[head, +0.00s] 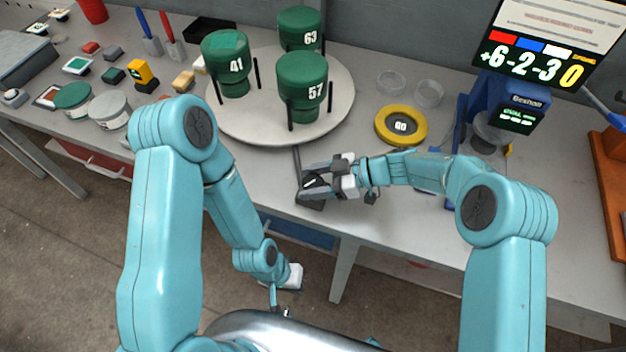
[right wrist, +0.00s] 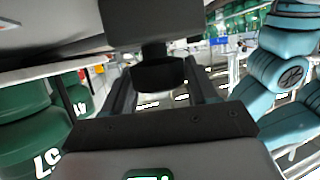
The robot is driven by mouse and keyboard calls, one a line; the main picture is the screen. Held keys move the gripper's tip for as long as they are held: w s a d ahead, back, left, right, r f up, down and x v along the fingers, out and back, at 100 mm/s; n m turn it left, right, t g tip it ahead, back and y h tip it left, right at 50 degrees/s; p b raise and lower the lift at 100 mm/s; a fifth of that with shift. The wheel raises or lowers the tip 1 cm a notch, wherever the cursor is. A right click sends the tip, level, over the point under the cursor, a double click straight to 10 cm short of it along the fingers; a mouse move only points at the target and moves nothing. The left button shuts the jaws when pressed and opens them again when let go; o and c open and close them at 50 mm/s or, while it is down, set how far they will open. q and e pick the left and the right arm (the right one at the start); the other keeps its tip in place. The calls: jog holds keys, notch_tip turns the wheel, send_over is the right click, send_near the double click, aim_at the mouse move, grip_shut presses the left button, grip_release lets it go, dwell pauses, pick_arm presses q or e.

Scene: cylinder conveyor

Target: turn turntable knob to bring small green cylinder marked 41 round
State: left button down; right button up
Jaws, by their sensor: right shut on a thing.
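The white round turntable (head: 340,105) carries three green cylinders. The one marked 41 (head: 228,62) is at the left, 63 (head: 300,28) at the back and 57 (head: 303,85) at the front. My right gripper (head: 312,184) is shut on the dark turntable knob in front of the disc, which it mostly hides in the head view. In the right wrist view the black knob (right wrist: 160,76) is between the fingers, with the 57 cylinder (right wrist: 30,135) at the left. My left gripper (head: 283,290) hangs low in front of the table, its fingers unclear.
Thin black posts stand by the cylinders. A yellow GO button (head: 401,125) and two clear dishes (head: 410,88) lie right of the turntable. A blue device (head: 500,100) and a screen (head: 545,45) are further right. Small blocks and discs (head: 90,100) crowd the left.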

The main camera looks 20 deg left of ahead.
aim_at(313, 180)
jog(key=shift+w+r+n+g+h+b, duration=0.1)
jog(key=shift+n+g+h+b, duration=0.2)
jog(key=shift+n+g+b, duration=0.3)
jog(key=shift+r+n+g+h+b, duration=0.1)
jog(key=shift+n+g+h+b, duration=0.5)
jog(key=shift+n+g+b, duration=0.75)
dwell(1.5)
jog(key=o, duration=0.7)
jog(key=shift+o, duration=1.4)
jog(key=shift+a, duration=0.1)
jog(key=shift+r, duration=0.1)
notch_tip(313, 180, up, 20)
jog(key=shift+f+p, duration=0.2)
jog(key=shift+p, duration=0.1)
